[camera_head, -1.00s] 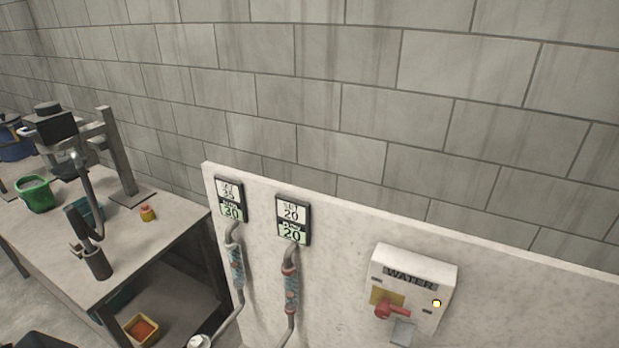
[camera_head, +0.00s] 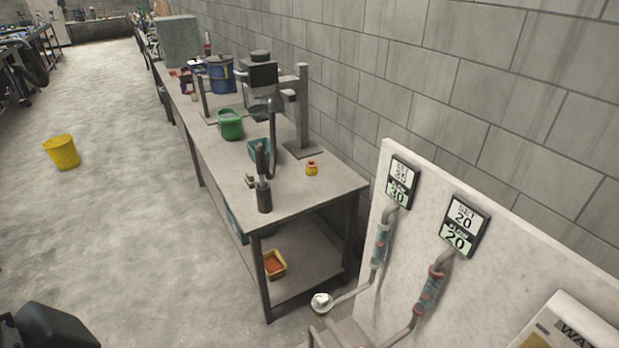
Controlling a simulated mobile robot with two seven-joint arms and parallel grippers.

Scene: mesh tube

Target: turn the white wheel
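A small white round part (camera_head: 321,302), perhaps the white wheel, shows low in the head view. It sits at the lower end of the grey pipe (camera_head: 352,294) that comes down from the left meter (camera_head: 400,182). It is too small to tell its exact shape. A dark rounded shape at the bottom left may be part of my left arm. No gripper fingers of mine can be made out.
A pale panel (camera_head: 398,255) carries a second meter (camera_head: 464,225) and part of a white water box (camera_head: 568,325). A workbench (camera_head: 225,175) with tools and buckets runs along the wall. A yellow bucket (camera_head: 61,152) stands on otherwise open floor at the left.

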